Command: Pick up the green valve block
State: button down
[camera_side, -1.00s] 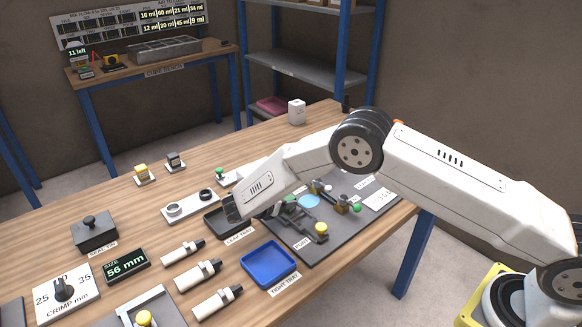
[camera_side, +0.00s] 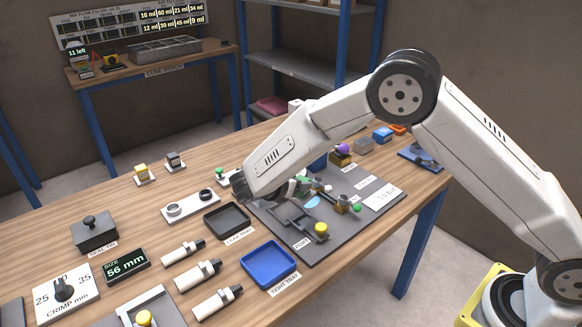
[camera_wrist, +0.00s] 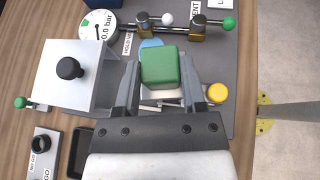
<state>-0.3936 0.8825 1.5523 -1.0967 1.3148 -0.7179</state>
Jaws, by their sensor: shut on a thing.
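The green valve block (camera_wrist: 160,68) shows in the wrist view between the two fingers of my gripper (camera_wrist: 160,80). The fingers are shut on its sides, and its green top faces the camera. A pale part shows just below the green top. In the side view my gripper (camera_side: 240,186) is over the back left part of the dark grey board (camera_side: 345,232). The wrist hides most of the fingers there, and I cannot make out the block for certain in that view.
A white box with a black knob (camera_wrist: 70,68) is left of my gripper in the wrist view, beside a gauge (camera_wrist: 98,28). A yellow knob (camera_wrist: 217,92) is at the right. A black tray (camera_side: 228,220) and a blue tray (camera_side: 268,264) stand before the board.

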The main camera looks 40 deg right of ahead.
jog(key=s+r, duration=0.4)
jog(key=s, duration=0.5)
jog(key=shift+d, duration=0.3)
jog(key=shift+r, duration=0.1)
